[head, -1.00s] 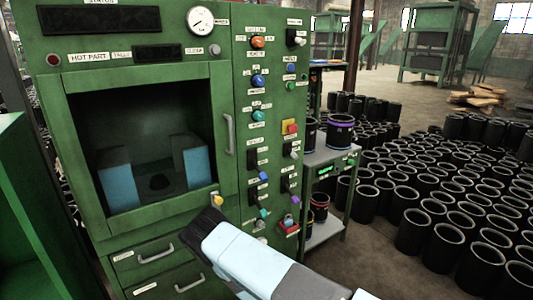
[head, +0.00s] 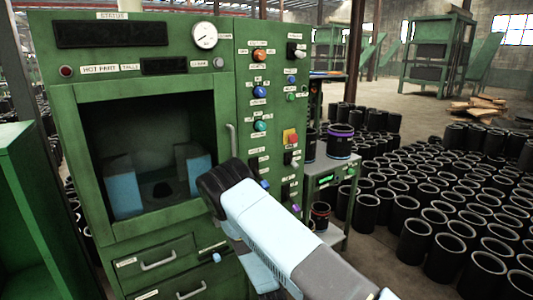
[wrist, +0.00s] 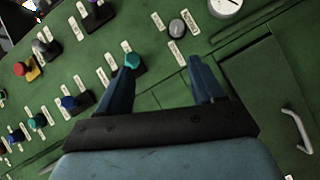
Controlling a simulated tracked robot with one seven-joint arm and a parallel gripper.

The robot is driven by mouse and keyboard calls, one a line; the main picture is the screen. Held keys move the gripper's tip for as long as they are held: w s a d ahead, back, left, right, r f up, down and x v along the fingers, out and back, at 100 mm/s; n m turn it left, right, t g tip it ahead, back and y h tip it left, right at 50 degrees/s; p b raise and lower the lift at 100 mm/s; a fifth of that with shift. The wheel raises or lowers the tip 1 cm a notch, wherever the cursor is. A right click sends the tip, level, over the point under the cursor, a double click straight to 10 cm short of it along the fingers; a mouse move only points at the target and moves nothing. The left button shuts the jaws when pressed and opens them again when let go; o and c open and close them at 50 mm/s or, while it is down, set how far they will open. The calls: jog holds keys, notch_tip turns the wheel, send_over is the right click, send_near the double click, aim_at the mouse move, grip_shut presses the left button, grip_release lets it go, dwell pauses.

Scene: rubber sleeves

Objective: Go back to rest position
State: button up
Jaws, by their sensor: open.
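My gripper (wrist: 162,82) is open in the wrist view, with its two dark blue fingers apart and nothing between them. It faces the green control panel (wrist: 80,45), and a teal knob (wrist: 132,61) shows beside the left finger. In the head view my pale blue and black arm stands in front of the machine's panel and hides part of its lower switches; the fingertips cannot be made out there. The green machine (head: 85,75) has an open-looking window with two light blue blocks inside (head: 124,190).
A grey shelf (head: 328,165) with black sleeves (head: 340,140) stands right of the machine. Many black sleeves (head: 445,240) cover the floor at right. A door handle (head: 231,143) sits close to my arm. A green structure (head: 20,200) stands at the left edge.

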jog(key=w+d+r+m+g+h, duration=0.1)
jog(key=w+r+m, duration=0.1)
jog(key=r, duration=0.3)
jog(key=w+d+r+m+g, duration=0.1)
jog(key=r+m, duration=0.1)
jog(key=r, duration=0.3)
jog(key=s+d+r+m+g+y, duration=0.1)
jog(key=s+d+r+m+g, duration=0.2)
jog(key=r, duration=1)
jog(key=s+d+r+m+g+y, duration=0.1)
jog(key=s+d+r+m, duration=0.3)
jog(key=r, duration=0.9)
jog(key=s+d+r+m+g, duration=0.1)
jog(key=s+d+r, duration=0.3)
jog(key=s, duration=0.7)
jog(key=s+d+r+m+g+h, duration=0.1)
jog(key=s+d+r, duration=0.4)
jog(key=s, duration=0.7)
jog(key=s+d+r+m+g, duration=0.1)
jog(key=s+d+r, duration=0.3)
jog(key=s, duration=0.7)
notch_tip(320, 180, up, 3)
jog(key=shift+s+d+f+m+g+h, duration=0.15)
jog(key=shift+s+m+g+h, duration=0.15)
jog(key=shift+g, duration=0.3)
